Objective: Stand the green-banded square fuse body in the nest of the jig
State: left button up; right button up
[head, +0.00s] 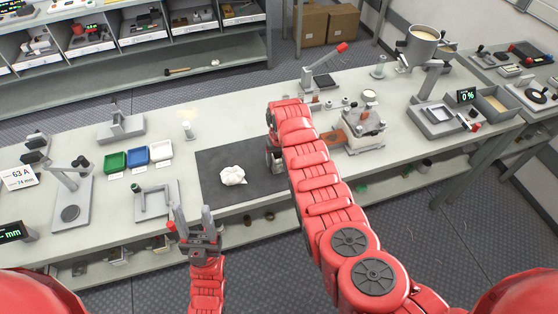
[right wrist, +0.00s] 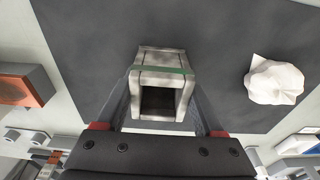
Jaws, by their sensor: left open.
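The green-banded square fuse body (right wrist: 160,85) is a pale grey, worn, hollow square tube with a thin green band, its dark open end facing the camera. My right gripper (right wrist: 163,90) has a finger against each side of it, over the dark mat. In the head view the body (head: 275,158) shows only partly beside my right arm. My left gripper (head: 196,216) is open and empty near the bench's front edge. I cannot tell for certain which fixture is the jig; a pale block fixture (head: 363,130) with a copper-brown plate stands right of my right arm. Its nest is not clear.
A crumpled white cloth (head: 232,175) lies on the dark mat (head: 215,200). Green, blue and white trays (head: 138,157) sit left of the mat. A grey frame stand (head: 152,203) is near my left gripper. A lever press (head: 320,80) stands behind my right arm.

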grip_shut()
